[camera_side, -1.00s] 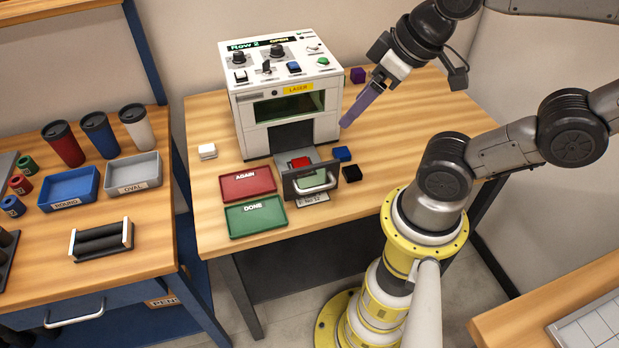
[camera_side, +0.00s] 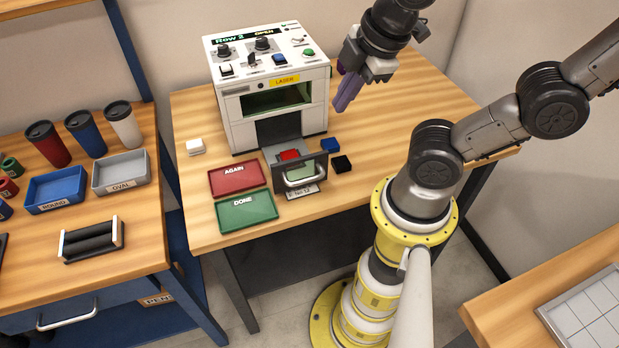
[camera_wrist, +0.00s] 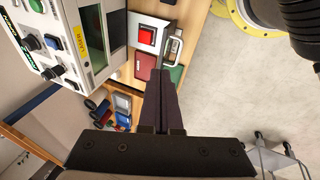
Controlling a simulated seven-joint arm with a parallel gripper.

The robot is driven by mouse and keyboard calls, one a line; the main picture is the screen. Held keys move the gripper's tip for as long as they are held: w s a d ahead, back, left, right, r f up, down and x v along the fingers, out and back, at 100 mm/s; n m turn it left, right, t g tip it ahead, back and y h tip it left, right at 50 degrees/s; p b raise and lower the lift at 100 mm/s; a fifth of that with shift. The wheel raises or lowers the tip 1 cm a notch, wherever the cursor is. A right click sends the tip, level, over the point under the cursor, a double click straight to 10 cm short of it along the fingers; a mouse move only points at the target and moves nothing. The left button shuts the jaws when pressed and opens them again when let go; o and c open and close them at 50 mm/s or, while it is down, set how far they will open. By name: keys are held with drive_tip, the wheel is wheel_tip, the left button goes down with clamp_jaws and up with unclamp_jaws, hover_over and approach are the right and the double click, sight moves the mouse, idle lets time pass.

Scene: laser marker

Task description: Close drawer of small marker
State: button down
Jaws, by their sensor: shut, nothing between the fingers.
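The small marker (camera_side: 226,108) is a white box with knobs, a yellow LASER label and a display reading "Row 2 OPEN". Its drawer (camera_side: 317,160) is pulled out at the front, with a dark front plate and a silver handle (camera_side: 301,177). A red block (camera_side: 289,155) lies in the drawer. The drawer also shows in the wrist view (camera_wrist: 157,25), with the red block (camera_wrist: 147,37) in it. My gripper (camera_side: 339,108), with purple fingers, is shut and empty. It hangs right of the marker, above the table and apart from the drawer.
A red AGAIN tray (camera_side: 215,184) and a green DONE tray (camera_side: 222,221) lie left of the drawer. A blue block (camera_side: 331,145) and a black block (camera_side: 342,163) lie close to its right. A white block (camera_side: 195,146) sits left of the marker. The table's right side is clear.

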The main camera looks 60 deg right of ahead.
drive_tip(key=s+a+f+n+g+h, duration=0.15)
drive_tip(key=a+f+n, duration=0.7)
drive_tip(key=n, duration=0.85)
drive_tip(key=w+d+f, duration=0.3)
drive_tip(key=w+f, duration=0.2)
drive_tip(key=f, duration=0.3)
drive_tip(key=shift+f, duration=0.4)
drive_tip(key=shift+g, duration=0.25)
drive_tip(key=w+d, duration=1.1)
drive_tip(key=shift+w+d, duration=0.15)
drive_tip(key=shift+r, duration=0.1)
